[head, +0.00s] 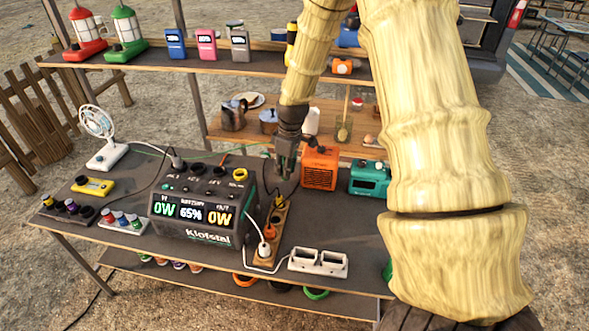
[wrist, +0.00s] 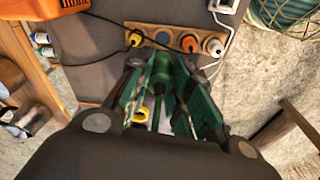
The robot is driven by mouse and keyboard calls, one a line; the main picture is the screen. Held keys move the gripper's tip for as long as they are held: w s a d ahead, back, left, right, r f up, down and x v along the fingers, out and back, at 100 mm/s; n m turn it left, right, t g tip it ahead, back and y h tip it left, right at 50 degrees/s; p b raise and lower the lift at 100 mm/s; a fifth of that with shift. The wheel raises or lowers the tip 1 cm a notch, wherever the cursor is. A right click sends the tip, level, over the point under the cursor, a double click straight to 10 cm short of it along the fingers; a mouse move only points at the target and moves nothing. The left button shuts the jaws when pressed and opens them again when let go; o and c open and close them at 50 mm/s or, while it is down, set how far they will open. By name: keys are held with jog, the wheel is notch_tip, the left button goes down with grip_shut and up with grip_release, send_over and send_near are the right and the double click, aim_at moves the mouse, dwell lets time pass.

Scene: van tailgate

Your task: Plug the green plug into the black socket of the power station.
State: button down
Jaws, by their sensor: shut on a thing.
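My gripper (head: 284,172) hangs above the bench, right of the power station. In the wrist view its fingers (wrist: 160,95) are shut on a green plug (wrist: 163,68), which lies between the pads. In the head view the plug is too small and dark to make out. The power station (head: 188,224) is a dark box with a lit front showing 0W, 65% and 0W. Its top carries several dark round sockets (head: 221,171) and a yellow one (head: 238,174). I cannot tell which is the black socket. The gripper is apart from the station.
A wooden power strip (head: 269,237) with yellow, orange and white plugs lies beside the station, below the gripper. An orange heater (head: 319,168) and a teal device (head: 369,179) stand to the right. A white double socket (head: 318,262) lies in front. A shelf (head: 270,63) rises behind.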

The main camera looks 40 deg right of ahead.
jog(key=w+a, duration=0.6)
jog(key=w, duration=0.5)
jog(key=w+a+b, duration=0.1)
jog(key=w+a, duration=0.6)
jog(key=w, duration=0.4)
jog(key=shift+a, duration=0.25)
jog(key=shift+f, duration=0.2)
dwell(0.4)
jog(key=shift+f+b, duration=0.5)
jog(key=shift+f, duration=0.4)
jog(key=shift+f+b, duration=0.65)
jog(key=shift+f, duration=0.9)
jog(key=c, duration=1.2)
grip_release()
jog(key=shift+c, duration=0.2)
